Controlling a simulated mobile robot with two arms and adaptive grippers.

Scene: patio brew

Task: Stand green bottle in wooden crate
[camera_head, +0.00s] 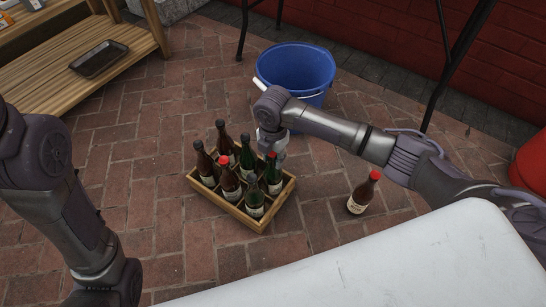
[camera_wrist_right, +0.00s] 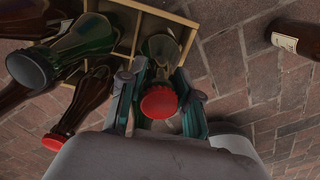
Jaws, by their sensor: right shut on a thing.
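The wooden crate (camera_head: 222,206) stands on the brick floor and holds several brown and green bottles. My right gripper (camera_head: 271,153) is over the crate's right side, pointing down. It is shut on the green bottle (camera_head: 273,177), which has a red cap. In the right wrist view the bottle (camera_wrist_right: 160,52) is upright between the fingers (camera_wrist_right: 158,95), its lower part within a compartment at the crate's edge. Whether its base touches the crate floor is hidden. My left arm shows at the left, but its gripper is out of view.
A brown bottle (camera_head: 362,194) with a red cap stands alone on the floor right of the crate. A blue bucket (camera_head: 300,70) is behind the crate. A pale tabletop (camera_head: 400,265) fills the front. A wooden shelf (camera_head: 50,75) is at the back left.

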